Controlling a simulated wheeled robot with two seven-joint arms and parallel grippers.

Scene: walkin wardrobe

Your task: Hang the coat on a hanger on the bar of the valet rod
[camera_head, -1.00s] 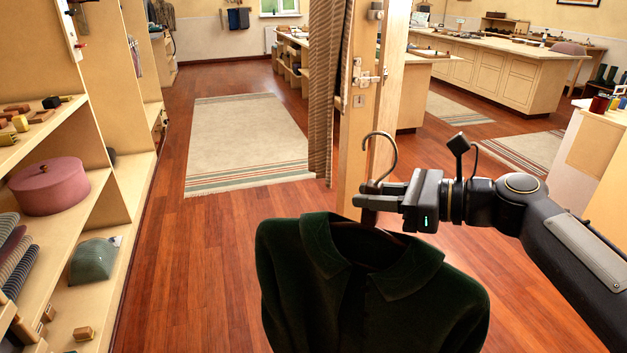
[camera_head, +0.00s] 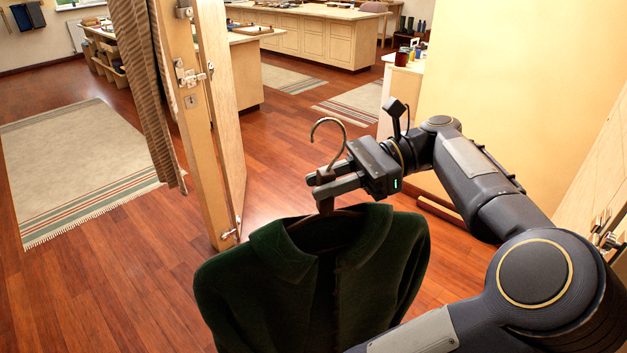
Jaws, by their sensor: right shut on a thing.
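The dark green coat (camera_head: 290,290) hangs on a hanger (camera_head: 326,132) with a curved metal hook and a dark wooden body. My right gripper (camera_head: 322,186) is shut on the hanger's neck, just below the hook, and holds the coat upright in the air. The hook's open end points left and is free of any bar. The coat's lower part is cut off by the picture's bottom edge, and my right arm covers part of its right side. My left gripper is not in view. I cannot make out the valet rod for certain.
Small metal fittings (camera_head: 609,241) show on a pale panel at the right edge. An open wooden door (camera_head: 205,130) with a striped cloth stands left of the coat. A pale wall (camera_head: 510,90) is behind my right arm. A rug (camera_head: 75,160) lies on clear floor at the left.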

